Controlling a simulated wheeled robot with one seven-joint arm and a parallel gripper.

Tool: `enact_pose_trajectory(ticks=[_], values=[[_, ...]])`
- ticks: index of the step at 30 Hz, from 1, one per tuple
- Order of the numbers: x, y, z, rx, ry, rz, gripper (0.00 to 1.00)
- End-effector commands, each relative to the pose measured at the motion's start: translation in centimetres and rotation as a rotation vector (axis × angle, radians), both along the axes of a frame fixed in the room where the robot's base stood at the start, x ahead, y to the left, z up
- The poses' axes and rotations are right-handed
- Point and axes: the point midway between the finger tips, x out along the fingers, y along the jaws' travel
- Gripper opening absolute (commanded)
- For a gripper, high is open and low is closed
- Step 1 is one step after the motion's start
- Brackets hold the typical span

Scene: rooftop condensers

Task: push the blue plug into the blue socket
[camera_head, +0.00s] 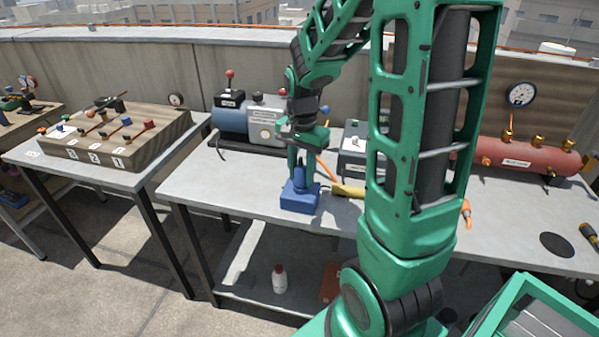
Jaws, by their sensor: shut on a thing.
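The blue socket (299,200) is a squat blue block standing on the middle table, left of my arm's large green link. My gripper (300,165) points straight down over it, shut on the blue plug (299,180). The plug is small in this view and partly hidden by the fingers. It is upright at the top of the socket block. I cannot tell how deep it sits in the socket or whether a gap is left.
Behind are a blue pump unit (232,117) and a dark box (353,160), partly behind my arm. A yellow object (347,190) lies right of the socket. A red tank (520,160) stands at right. The left table holds a wooden board (115,140) with plugs.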

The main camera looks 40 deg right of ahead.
Motion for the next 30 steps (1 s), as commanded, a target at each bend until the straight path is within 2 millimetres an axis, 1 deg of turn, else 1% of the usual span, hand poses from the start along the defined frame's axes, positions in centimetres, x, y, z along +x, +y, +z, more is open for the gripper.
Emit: enact_pose_trajectory(ticks=[14, 15, 17, 18, 26, 30], values=[[-0.01, -0.01, -0.29, 0.0, 0.0, 0.0, 0.08], [-0.01, -0.01, -0.29, 0.0, 0.0, 0.0, 0.33], [-0.01, -0.01, -0.29, 0.0, 0.0, 0.0, 0.48], [-0.01, -0.01, -0.29, 0.0, 0.0, 0.0, 0.53], [0.0, -0.02, -0.26, 0.0, 0.0, 0.0, 0.53], [0.1, -0.04, 0.5, -0.001, -0.004, 0.0, 0.53]])
